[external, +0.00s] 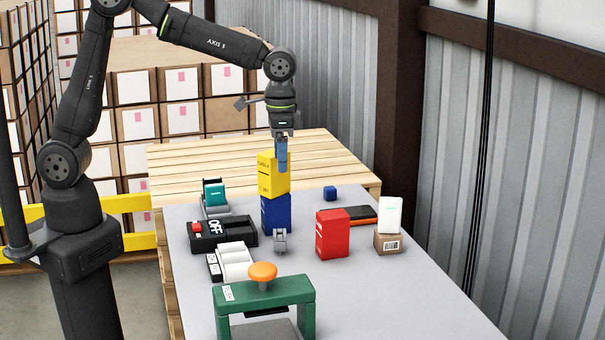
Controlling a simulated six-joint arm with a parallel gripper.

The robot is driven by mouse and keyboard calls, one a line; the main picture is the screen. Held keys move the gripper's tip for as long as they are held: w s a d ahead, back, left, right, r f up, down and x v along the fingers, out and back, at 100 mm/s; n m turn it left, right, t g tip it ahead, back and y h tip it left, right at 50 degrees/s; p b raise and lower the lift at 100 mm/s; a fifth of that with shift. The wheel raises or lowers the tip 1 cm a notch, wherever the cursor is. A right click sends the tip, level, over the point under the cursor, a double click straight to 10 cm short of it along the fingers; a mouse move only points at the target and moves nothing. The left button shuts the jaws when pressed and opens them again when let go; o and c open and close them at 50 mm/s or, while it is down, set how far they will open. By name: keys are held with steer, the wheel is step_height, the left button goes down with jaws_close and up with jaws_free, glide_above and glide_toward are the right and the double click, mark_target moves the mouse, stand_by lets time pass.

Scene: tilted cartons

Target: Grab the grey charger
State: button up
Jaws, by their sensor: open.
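A small grey object (280,241), which may be the grey charger, stands on the grey table top (350,290) in front of a blue box (275,214). Its details are too small to make out. A yellow box (268,174) sits on top of the blue box, turned a little against it. My gripper (282,168) points straight down at the yellow box's upper right side, above the grey object and apart from it. It is open. Its fingers overlap the yellow box in this view, so I cannot tell whether they touch it.
A red box (333,234) and a cardboard box (388,242) bearing a white block (390,215) stand right. An OFF switch unit (222,233), white rolls (234,260) and a teal item (214,193) stand left. A green frame with an orange button (263,271) is in front.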

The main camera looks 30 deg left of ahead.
glide_toward(280, 238)
steer(key=shift+m, duration=0.4)
steer(key=f, duration=0.1)
steer(key=w+f, duration=0.1)
steer(key=f, duration=0.1)
steer(key=a+f, duration=0.1)
steer(key=f, duration=0.1)
steer(key=shift+w+f, duration=0.1)
steer(key=shift+w, duration=0.05)
steer(key=shift+w+a+f, duration=0.1)
steer(key=shift+w+f, duration=0.1)
steer(key=shift+f, duration=1.35)
steer(key=shift+w+a+f, duration=0.1)
steer(key=shift+w+f, duration=0.05)
steer(key=shift+f, duration=1.35)
steer(key=shift+d, duration=0.1)
steer(key=c, duration=1.1)
steer(key=shift+r, duration=0.1)
